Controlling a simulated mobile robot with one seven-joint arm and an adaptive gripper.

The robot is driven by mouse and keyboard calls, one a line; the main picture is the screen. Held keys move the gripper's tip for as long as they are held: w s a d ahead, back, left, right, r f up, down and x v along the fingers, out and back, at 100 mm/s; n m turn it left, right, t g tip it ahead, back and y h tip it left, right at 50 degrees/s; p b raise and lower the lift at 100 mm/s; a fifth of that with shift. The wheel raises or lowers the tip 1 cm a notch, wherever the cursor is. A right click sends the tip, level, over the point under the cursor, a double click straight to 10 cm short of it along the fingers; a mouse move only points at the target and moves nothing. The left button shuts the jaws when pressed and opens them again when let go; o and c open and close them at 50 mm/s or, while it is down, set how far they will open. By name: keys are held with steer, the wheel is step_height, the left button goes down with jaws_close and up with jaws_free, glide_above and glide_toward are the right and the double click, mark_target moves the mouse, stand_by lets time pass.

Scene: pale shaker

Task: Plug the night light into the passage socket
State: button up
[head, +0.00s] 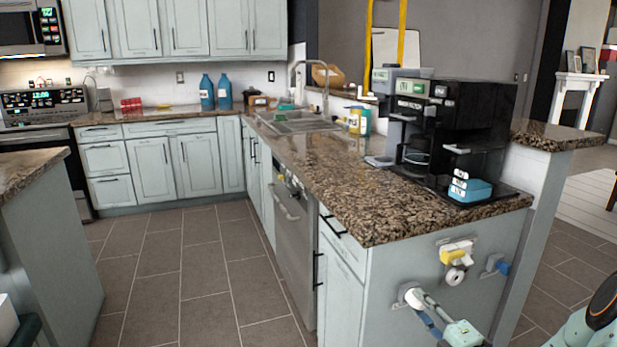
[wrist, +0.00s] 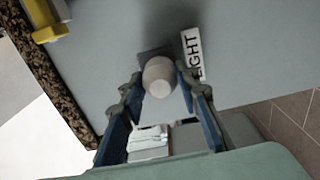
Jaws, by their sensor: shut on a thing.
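The night light (wrist: 158,77), a white rounded body, is between the blue-padded fingertips of my gripper (wrist: 157,88) in the wrist view. My gripper is shut on it. In the head view the night light (head: 413,297) is at the lower left of the counter's end panel, with my gripper (head: 420,303) reaching it from the lower right. A grey wall plate (wrist: 150,54) shows behind the light, which is up against it or very close. The light hides the plate's middle, so I cannot tell whether its prongs are in.
On the same panel, another outlet holds a yellow plug (head: 453,257) with a white round thing below it. A third plate with a blue piece (head: 502,267) is farther right. The granite counter (head: 390,205) overhangs above, with a black coffee machine (head: 480,130) on it.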

mark_target(423, 307)
steer(key=shift+s+d+p, duration=0.25)
steer(key=shift+s+p, duration=0.15)
steer(key=shift+s, duration=0.3)
stand_by(0.3)
steer(key=shift+p+v, duration=0.4)
steer(key=shift+v, duration=0.75)
steer(key=shift+d, duration=0.1)
